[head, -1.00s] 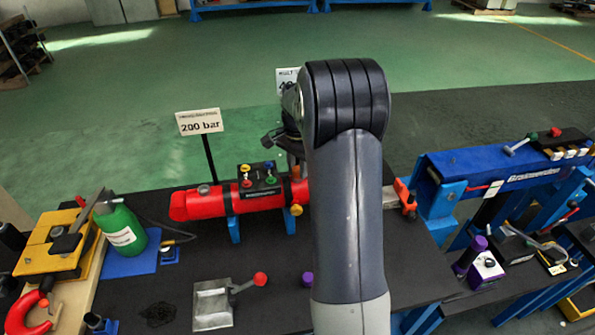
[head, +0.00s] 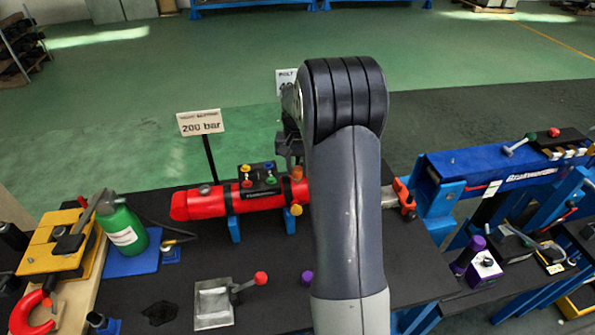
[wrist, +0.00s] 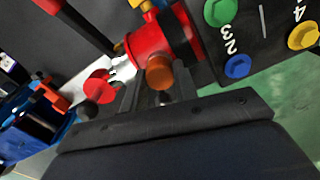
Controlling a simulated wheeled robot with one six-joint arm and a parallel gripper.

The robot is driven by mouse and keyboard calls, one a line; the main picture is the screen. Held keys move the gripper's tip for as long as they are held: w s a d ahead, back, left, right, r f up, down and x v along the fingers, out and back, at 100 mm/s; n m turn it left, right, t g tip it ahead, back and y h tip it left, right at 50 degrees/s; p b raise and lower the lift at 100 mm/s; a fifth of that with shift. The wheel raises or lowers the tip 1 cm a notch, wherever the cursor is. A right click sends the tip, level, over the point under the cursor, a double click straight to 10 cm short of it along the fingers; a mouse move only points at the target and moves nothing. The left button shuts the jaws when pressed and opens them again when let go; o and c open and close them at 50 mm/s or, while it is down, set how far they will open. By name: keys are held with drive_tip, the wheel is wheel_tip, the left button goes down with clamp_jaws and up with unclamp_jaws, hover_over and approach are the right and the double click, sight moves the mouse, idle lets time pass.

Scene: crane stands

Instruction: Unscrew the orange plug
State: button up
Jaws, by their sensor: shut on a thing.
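The orange plug (head: 297,173) shows at the top of the red cylinder (head: 258,202), near its right part, in the head view. In the wrist view the plug (wrist: 160,72) is a short orange cylinder between my fingertips, in front of the red cylinder's body (wrist: 150,38). My gripper (wrist: 159,86) is shut on the plug. In the head view my gripper (head: 293,156) is a dark shape just above the plug, partly hidden by my arm. I cannot tell whether the plug still sits in its hole.
A black block with coloured knobs (head: 257,178) stands on the cylinder, close left of my gripper. A 200 bar sign (head: 201,122) stands behind it. A second, yellow-orange knob (head: 296,210) is at the cylinder's front.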

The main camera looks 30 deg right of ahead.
drive_tip(key=shift+r+n, duration=0.1)
drive_tip(key=shift+n, duration=0.6)
drive_tip(key=n, duration=0.4)
drive_tip(key=shift+n+p, duration=0.3)
drive_tip(key=shift+n, duration=0.3)
drive_tip(key=n, duration=0.4)
drive_tip(key=shift+n, duration=0.3)
drive_tip(key=shift+n, duration=0.3)
